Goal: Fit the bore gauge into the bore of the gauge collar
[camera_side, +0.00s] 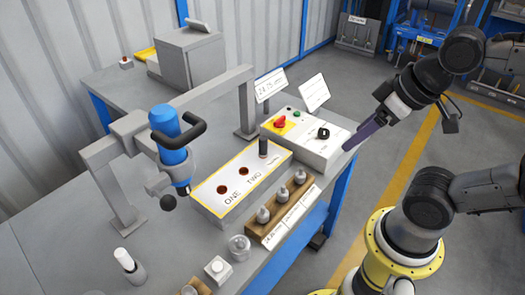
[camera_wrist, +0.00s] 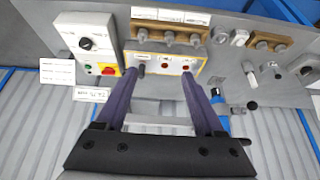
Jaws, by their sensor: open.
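Three similar grey knobbed pieces stand in a row on a wooden rack (camera_side: 250,229); the middle one (camera_side: 282,195) looks like a gauge, but I cannot tell which is the bore gauge. The row also shows in the wrist view (camera_wrist: 169,37). A round metal piece (camera_side: 238,247), possibly the gauge collar, stands on the table beyond the rack's near end; its bore is not clear. My gripper (camera_side: 352,146) is open and empty, high at the right of the table. In the wrist view its two purple fingers (camera_wrist: 160,76) are wide apart, with nothing between them.
A panel marked ONE and TWO (camera_side: 225,202) has dark holes and an upright dark pin (camera_side: 263,148). A control box (camera_side: 305,145) stands behind it. A blue tool (camera_side: 170,135) hangs at a grey frame (camera_side: 190,98). A white-topped cylinder (camera_side: 130,265) and small block (camera_side: 218,268) stand nearer.

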